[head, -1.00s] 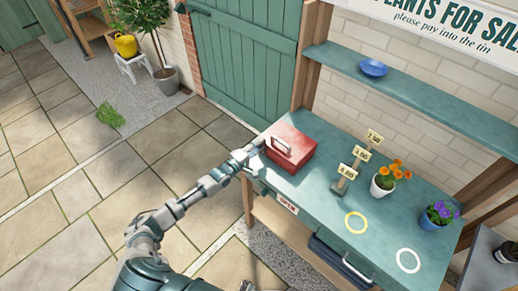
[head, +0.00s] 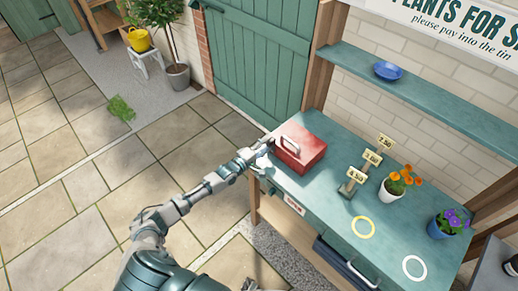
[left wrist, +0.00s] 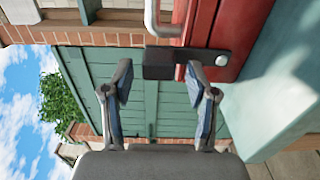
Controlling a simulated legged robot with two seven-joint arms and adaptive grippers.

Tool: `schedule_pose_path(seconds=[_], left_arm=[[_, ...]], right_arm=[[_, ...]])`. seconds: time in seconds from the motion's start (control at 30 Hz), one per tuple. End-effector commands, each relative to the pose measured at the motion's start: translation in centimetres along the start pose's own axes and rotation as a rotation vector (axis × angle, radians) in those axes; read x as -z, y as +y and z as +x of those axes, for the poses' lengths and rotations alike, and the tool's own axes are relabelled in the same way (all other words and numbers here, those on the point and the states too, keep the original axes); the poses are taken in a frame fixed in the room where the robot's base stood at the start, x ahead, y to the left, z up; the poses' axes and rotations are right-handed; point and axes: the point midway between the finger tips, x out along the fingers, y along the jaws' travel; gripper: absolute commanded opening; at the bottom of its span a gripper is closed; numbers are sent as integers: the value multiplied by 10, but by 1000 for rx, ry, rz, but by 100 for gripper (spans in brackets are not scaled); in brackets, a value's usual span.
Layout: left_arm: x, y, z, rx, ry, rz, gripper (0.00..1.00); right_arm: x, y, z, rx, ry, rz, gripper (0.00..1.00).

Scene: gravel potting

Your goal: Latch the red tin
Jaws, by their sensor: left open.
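The red tin (head: 312,151) stands on the left end of the green bench, its lid looking down and its pale handle on top. My left gripper (head: 264,150) is at the tin's left side. In the left wrist view the red tin (left wrist: 233,28) fills the upper right, with a dark latch piece (left wrist: 160,63) and a round silver stud on it. My left gripper (left wrist: 160,84) is open there, its fingers spread on either side of the latch piece, with nothing visibly held. Whether a finger touches the latch, I cannot tell. My right gripper is not seen.
On the green bench (head: 324,197) right of the tin stand price tags (head: 371,158), an orange-flowered white pot (head: 391,190) and a purple-flowered blue pot (head: 446,223). A yellow ring (head: 363,228) and a white ring (head: 415,268) lie flat. A shelf holds a blue bowl (head: 388,70).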

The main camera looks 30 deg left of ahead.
Motion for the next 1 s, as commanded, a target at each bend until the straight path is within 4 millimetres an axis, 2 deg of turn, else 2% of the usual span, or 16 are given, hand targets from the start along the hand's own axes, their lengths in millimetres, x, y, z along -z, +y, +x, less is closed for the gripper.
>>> schedule_pose_path(seconds=[0.3, 0.5, 0.7, 1.0], left_arm=[[2, -4, -65, 6, 0, -1, 58], [4, -4, -99, 4, 1, -3, 58], [4, -2, -112, 1, 1, -2, 58], [4, -2, -112, 1, 1, -2, 58]], right_arm=[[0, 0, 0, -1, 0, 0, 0], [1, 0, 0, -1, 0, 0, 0], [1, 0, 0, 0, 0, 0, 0], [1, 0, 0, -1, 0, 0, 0]])
